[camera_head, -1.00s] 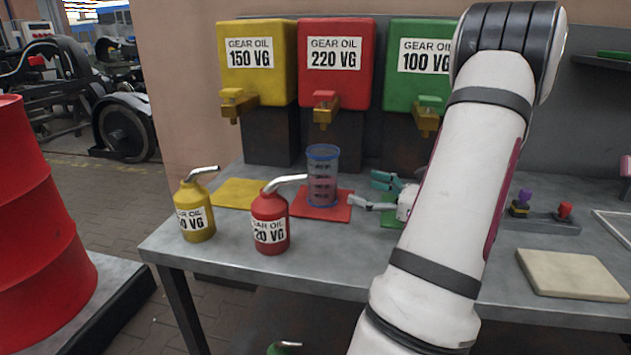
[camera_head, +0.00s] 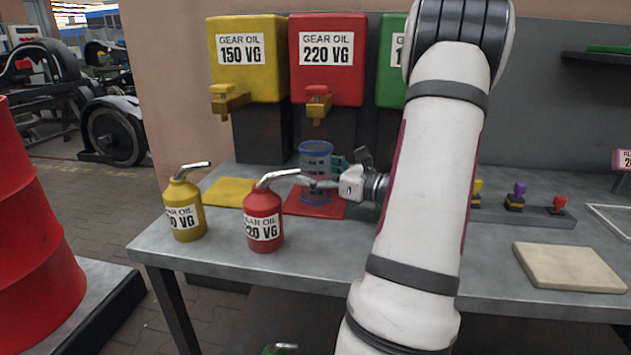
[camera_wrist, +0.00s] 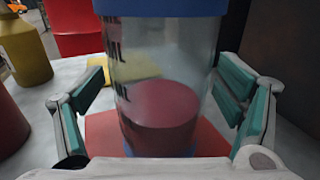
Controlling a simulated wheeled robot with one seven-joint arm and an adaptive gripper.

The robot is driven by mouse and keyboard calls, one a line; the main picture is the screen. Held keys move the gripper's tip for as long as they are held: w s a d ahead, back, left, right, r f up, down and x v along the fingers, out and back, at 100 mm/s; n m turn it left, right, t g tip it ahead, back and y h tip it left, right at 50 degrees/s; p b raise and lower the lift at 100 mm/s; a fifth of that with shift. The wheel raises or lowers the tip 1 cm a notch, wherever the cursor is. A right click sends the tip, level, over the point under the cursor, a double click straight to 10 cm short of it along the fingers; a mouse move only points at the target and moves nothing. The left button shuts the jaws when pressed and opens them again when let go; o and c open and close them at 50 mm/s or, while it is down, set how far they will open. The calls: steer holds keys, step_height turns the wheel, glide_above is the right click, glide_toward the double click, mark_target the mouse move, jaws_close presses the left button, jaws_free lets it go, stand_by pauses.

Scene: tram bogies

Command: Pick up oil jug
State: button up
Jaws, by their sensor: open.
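The oil jug (camera_head: 314,156) is a clear cylinder with a blue rim and blue base, standing upright on the red mat (camera_head: 300,208). In the wrist view the jug (camera_wrist: 160,65) is large and central, with dark red oil in its lower part and black markings on its wall. My gripper (camera_head: 326,172) is at the jug's right side in the head view. In the wrist view its teal-padded fingers stand open, one on each side of the jug, with gaps to its wall. My gripper partly hides the jug's right edge in the head view.
A red oil can (camera_head: 263,222) stands just left of the jug, its spout reaching towards it. A yellow can (camera_head: 184,212) stands further left. Yellow (camera_head: 248,62), red (camera_head: 327,62) and green (camera_head: 392,65) dispensers hang behind. A beige board (camera_head: 568,268) lies at right on the bench.

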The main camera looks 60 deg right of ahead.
steer(key=c, duration=1.5)
steer(key=shift+o, duration=0.2)
steer(key=shift+r, duration=0.2)
